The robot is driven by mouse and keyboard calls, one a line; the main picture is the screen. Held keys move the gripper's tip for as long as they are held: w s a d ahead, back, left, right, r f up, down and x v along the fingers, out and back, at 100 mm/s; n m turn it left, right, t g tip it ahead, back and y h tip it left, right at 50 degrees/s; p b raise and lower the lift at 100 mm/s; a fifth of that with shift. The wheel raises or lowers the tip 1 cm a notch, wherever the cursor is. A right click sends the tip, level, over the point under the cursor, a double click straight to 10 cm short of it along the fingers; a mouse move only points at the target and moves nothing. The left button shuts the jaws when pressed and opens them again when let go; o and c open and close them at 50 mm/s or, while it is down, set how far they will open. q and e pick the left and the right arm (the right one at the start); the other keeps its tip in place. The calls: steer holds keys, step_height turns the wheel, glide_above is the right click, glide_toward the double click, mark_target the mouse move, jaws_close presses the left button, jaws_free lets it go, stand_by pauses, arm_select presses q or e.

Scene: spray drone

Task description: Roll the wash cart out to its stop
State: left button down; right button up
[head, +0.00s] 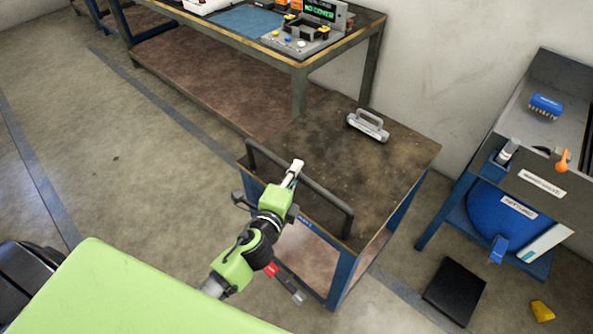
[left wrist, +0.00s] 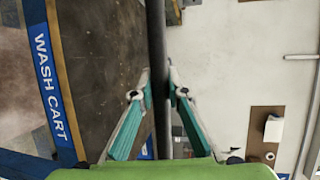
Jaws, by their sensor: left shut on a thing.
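The wash cart (head: 395,160) has a worn dark top and a blue frame, and stands in the middle of the head view. A dark handle bar (head: 325,199) runs along its near left edge. My left gripper (head: 294,172) is at the middle of this bar. In the left wrist view the fingers (left wrist: 158,85) are shut on the handle bar (left wrist: 156,35), one on each side. The cart's blue "WASH CART" label (left wrist: 46,82) shows there at the left. My right gripper is in neither view.
A grey handled tool (head: 368,125) lies on the cart's top. A workbench (head: 350,52) stands behind the cart, close to it. A blue-framed sink stand (head: 430,220) is at the right. A black mat (head: 455,290) and yellow piece (head: 542,311) lie nearby. The left floor is clear.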

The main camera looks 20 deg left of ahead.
arm_select(q)
steer(key=shift+s+f, duration=0.15)
steer(key=shift+f, duration=0.1)
steer(key=c, duration=2)
jaws_free()
steer(key=shift+o, duration=0.2)
steer(key=shift+s+a+r, duration=0.1)
steer(key=shift+s+r, duration=0.05)
steer(key=shift+r, duration=0.05)
steer(key=s+r, duration=0.2)
steer(key=s, duration=0.9)
steer(key=shift+s+d, duration=0.3)
steer(key=shift+s, duration=0.1)
